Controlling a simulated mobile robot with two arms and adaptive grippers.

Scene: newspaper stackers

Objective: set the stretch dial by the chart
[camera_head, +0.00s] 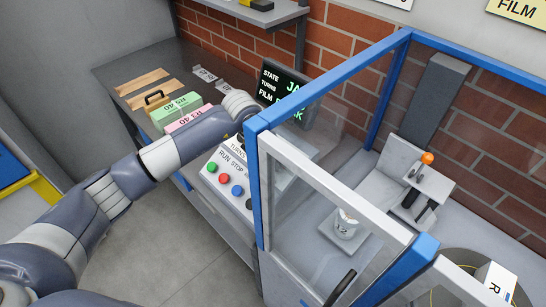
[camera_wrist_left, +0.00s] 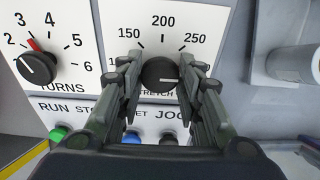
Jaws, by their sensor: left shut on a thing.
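In the left wrist view my left gripper (camera_wrist_left: 161,66) is shut on the black stretch dial (camera_wrist_left: 160,74), one finger on each side. The dial's white mark points right, past the printed 250; the fingers hide the rest of the scale and part of the STRETCH label. The turns dial (camera_wrist_left: 38,68) stands to its left, its white mark toward the upper left near 2, with a red marker near 3. In the head view my forearm and the blue frame hide most of the control panel (camera_head: 222,161). A yellow sheet reading FILM (camera_head: 520,9) is cut off at the top right. My right gripper is not seen.
Green, red and blue buttons (camera_head: 237,190) sit below the dials. A dark display (camera_head: 274,87) is partly covered. A blue-framed clear guard (camera_head: 258,190) stands close to my arm. Pink and green bundles (camera_head: 174,107) lie on the bench.

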